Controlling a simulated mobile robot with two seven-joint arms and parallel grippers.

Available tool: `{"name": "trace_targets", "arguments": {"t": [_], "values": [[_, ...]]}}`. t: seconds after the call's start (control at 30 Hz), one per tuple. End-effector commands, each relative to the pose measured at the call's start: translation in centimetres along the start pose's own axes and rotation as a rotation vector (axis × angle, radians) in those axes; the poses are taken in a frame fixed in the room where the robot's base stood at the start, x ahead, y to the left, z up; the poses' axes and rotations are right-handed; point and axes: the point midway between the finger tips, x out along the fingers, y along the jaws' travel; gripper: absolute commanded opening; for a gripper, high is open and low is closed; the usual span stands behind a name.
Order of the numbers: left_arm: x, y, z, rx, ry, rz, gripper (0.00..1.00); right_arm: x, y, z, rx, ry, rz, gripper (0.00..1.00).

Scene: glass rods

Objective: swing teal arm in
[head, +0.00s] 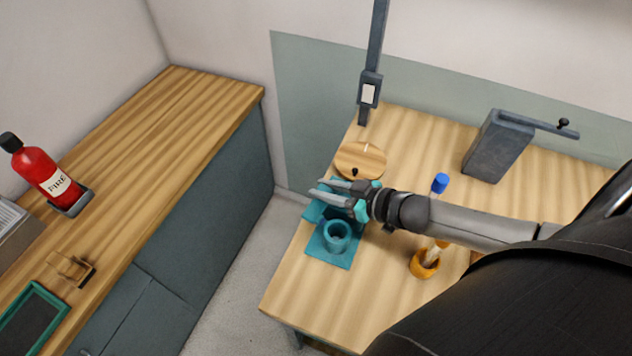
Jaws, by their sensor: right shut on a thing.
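A teal stand with a round cup (335,253) sits at the left edge of the wooden table. Teal parts of the swing arm (316,212) show behind the cup, beside and under my right gripper. My right gripper (329,191) reaches in from the right, fingers pointing left, and is shut on the teal arm. The gripper hides most of that arm and the exact grip. A small black knob (354,171) shows just behind the gripper, in front of a round wooden disc (362,158). My left gripper is out of view.
A dark post (370,60) stands behind the disc. A grey block with a side arm (497,145) stands at the back right. An orange holder (424,263) and a blue-capped rod (440,184) are near my right forearm. A fire extinguisher (43,170) stands on the left counter.

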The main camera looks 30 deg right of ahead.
Motion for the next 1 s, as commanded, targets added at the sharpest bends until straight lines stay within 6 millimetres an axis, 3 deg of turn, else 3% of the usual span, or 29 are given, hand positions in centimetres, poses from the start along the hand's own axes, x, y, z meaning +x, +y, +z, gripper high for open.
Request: {"name": "trace_targets", "arguments": {"t": [0.4,0.9,0.93,1.0], "values": [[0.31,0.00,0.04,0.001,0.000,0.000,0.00,-1.03,0.31,0.40,-0.063,0.001,-0.144,0.00],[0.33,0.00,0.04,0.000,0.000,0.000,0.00,-1.12,0.20,0.45,-0.068,0.002,-0.161,0.00],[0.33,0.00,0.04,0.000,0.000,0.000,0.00,-1.11,0.20,0.45,-0.068,0.002,-0.161,0.28],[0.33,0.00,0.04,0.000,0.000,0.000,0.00,-1.11,0.19,0.45,-0.068,0.002,-0.161,0.36]]}}
